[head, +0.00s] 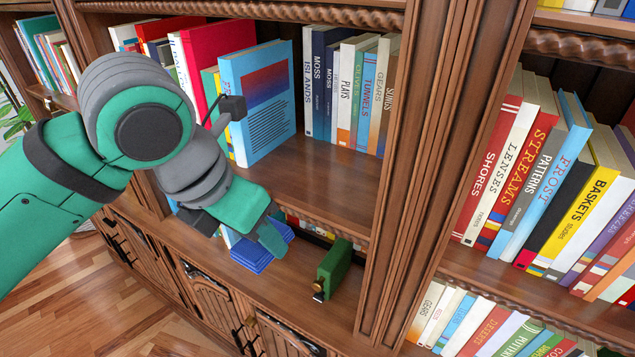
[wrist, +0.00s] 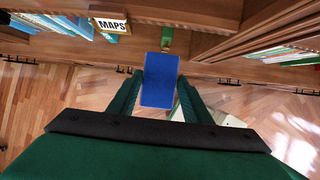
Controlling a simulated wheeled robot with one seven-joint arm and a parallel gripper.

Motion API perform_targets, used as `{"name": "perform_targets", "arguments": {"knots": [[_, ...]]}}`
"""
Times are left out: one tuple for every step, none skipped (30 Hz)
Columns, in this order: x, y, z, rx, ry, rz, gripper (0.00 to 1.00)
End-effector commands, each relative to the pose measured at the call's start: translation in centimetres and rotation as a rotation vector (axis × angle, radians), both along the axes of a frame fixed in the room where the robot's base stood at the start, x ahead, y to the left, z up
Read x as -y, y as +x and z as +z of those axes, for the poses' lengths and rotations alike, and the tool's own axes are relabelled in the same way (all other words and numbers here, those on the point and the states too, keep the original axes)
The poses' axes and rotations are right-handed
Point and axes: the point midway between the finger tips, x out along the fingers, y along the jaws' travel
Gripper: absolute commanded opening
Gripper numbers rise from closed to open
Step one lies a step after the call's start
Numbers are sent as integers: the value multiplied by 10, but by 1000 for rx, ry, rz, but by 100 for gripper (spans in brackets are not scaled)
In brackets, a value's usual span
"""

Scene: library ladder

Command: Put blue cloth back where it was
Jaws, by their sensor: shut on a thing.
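The blue cloth (head: 262,252) is a folded, flat rectangle at the end of my gripper (head: 268,236), over the lower ledge of the bookcase in the head view. In the wrist view the cloth (wrist: 158,82) lies between the two green fingers of my gripper (wrist: 158,92), which are shut on it. Part of the cloth is hidden behind the fingers in the head view. I cannot tell whether it touches the ledge.
A green box-like object with brass fittings (head: 333,268) stands on the ledge (head: 290,290) to the right of the cloth. Books, including a light-blue one (head: 258,105), fill the shelf above. A wooden upright (head: 420,170) is at the right. A MAPS label (wrist: 112,25) shows in the wrist view.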

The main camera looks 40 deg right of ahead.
Motion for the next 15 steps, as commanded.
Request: {"name": "perform_targets", "arguments": {"knots": [[1, -4, 2, 0, 1, 11, 27], [2, -5, 3, 0, 1, 17, 27], [4, -5, 4, -1, 1, 22, 27], [8, -5, 4, -1, 0, 23, 27], [12, -4, 5, -2, 0, 24, 27], [19, -1, 5, -2, -1, 24, 27], [25, 1, 5, -3, -1, 24, 27], [31, 3, 5, -3, -1, 23, 27], [40, 7, 5, -2, -1, 22, 27], [47, 10, 5, -3, -1, 21, 27], [53, 12, 5, -3, -1, 21, 27], [62, 15, 5, -2, -1, 21, 27], [68, 19, 5, -2, -2, 22, 27], [75, 21, 5, -3, -1, 20, 27], [83, 25, 5, -3, -1, 21, 27]]}}
